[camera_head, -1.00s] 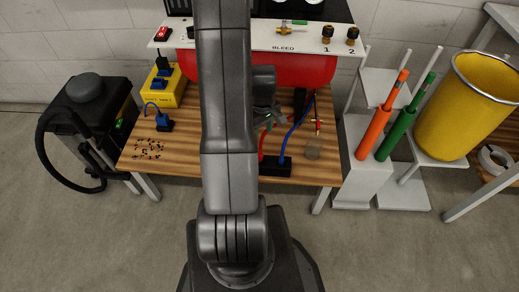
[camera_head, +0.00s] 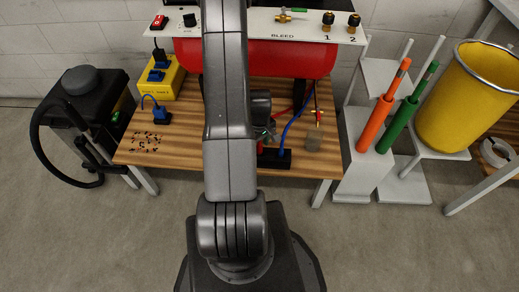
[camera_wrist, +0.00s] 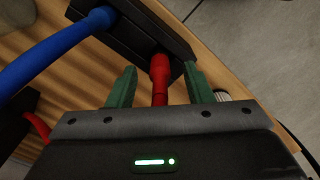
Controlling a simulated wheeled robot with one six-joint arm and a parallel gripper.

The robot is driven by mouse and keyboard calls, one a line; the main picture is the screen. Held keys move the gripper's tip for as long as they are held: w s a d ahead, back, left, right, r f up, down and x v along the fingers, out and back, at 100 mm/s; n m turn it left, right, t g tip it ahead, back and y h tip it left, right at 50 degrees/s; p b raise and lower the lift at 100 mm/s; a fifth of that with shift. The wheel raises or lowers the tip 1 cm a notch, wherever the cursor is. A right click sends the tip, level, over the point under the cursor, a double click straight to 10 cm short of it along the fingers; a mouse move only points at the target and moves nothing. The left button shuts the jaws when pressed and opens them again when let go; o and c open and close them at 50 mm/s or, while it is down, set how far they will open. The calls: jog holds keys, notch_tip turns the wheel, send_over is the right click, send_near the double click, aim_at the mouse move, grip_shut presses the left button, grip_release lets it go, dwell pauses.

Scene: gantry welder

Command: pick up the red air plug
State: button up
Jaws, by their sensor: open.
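The red air plug (camera_wrist: 160,72) stands in a black block (camera_wrist: 145,28) in the wrist view, its body running back between the fingers. My gripper (camera_wrist: 160,82) is open, with one green finger on each side of the red plug and gaps showing on both sides. A blue plug with a blue hose (camera_wrist: 45,55) sits in the same block to the left. In the head view the black block (camera_head: 274,159) lies near the table's front edge. My arm hides much of the gripper and the red plug there.
A red tank (camera_head: 290,60) stands behind. Orange and green tubes stand at right.

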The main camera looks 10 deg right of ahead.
jog(key=shift+f, duration=0.1)
jog(key=shift+c, duration=0.3)
grip_shut()
